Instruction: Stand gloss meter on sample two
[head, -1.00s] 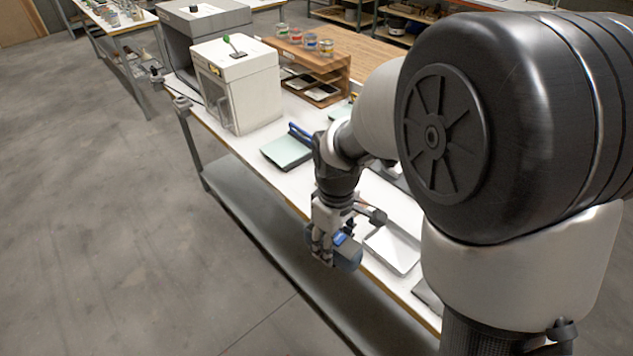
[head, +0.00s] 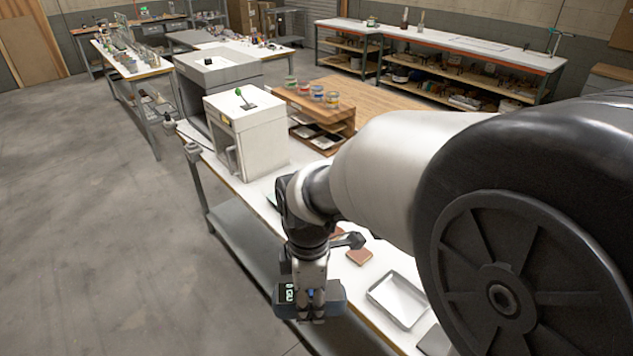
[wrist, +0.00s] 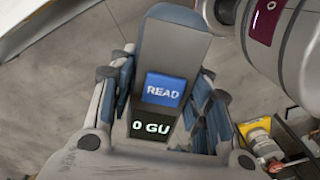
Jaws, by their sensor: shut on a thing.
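The gloss meter (head: 284,297) is a blue-grey block with a lit display. In the wrist view, the gloss meter (wrist: 170,45) shows a blue READ button and a reading of 0 GU. My gripper (head: 311,303) is shut on it, with fingers on both sides, and holds it beside the bench's front edge. In the wrist view, my gripper (wrist: 160,108) frames the meter, with floor behind it. A reddish-brown tile (head: 360,257) lies on the bench, to the right of my gripper. I cannot tell which piece is sample two, and my arm hides part of the bench.
A shallow white tray (head: 400,299) lies on the bench near the front edge. A white cabinet (head: 245,130) and a wooden rack (head: 318,112) with several small jars stand farther back. Open floor (head: 90,240) lies left of the bench.

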